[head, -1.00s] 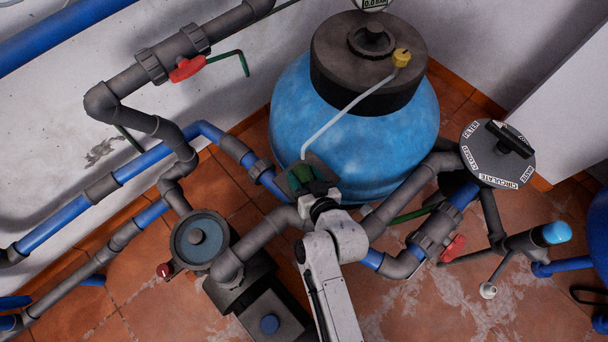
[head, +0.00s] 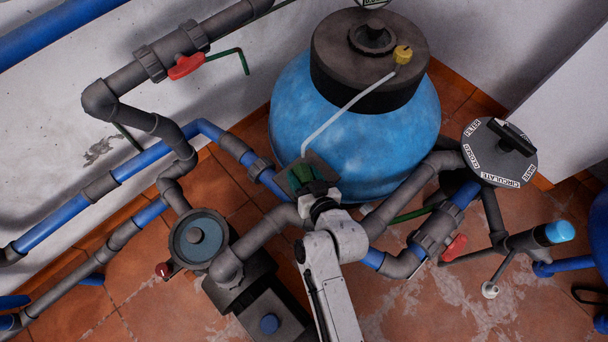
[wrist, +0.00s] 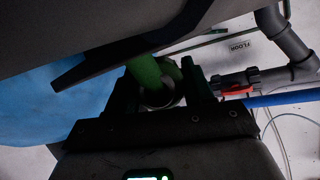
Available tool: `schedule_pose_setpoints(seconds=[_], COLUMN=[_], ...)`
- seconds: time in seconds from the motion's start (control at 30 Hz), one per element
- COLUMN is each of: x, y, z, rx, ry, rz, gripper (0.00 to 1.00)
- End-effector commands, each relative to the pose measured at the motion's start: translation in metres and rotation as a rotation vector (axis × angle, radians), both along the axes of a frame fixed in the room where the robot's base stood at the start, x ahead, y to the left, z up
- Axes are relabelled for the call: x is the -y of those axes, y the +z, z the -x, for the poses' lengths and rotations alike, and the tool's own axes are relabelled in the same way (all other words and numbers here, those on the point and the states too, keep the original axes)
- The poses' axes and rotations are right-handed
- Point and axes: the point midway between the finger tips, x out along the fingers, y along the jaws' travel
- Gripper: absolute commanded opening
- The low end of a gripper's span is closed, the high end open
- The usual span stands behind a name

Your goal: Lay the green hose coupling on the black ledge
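The green hose coupling (wrist: 147,72) shows in the wrist view as a bright green curved piece with a grey ring, between the two dark fingers of my gripper (wrist: 168,95). My gripper appears shut on it. In the head view my gripper (head: 308,180) is in front of the blue tank's lower side, with green showing at its fingers; the coupling's outline is hard to separate there. A dark strip (wrist: 95,68), possibly the black ledge, crosses the wrist view just above the coupling. I cannot tell whether they touch.
The blue tank (head: 355,140) with its black collar (head: 345,75) stands behind my gripper. A thin white hose (head: 345,108) runs down the tank. Grey and blue pipes, a pump (head: 198,240) and a selector valve (head: 485,155) crowd both sides. Tiled floor shows at the lower right.

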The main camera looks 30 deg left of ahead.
Motion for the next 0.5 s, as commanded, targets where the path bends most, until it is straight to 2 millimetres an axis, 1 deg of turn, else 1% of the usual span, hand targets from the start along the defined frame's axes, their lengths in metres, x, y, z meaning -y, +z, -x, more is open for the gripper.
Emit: schedule_pose_setpoints(seconds=[0.03, 0.3, 0.5], x=[-0.0001, 0.0006, 0.0017], y=[0.0002, -0.0004, -0.0015], z=[-0.0002, -0.0003, -0.0005], rx=[0.0, -0.001, -0.002], ry=[0.0, -0.001, -0.003], rz=[0.0, 0.001, 0.003], gripper=[0.55, 0.81, 0.81])
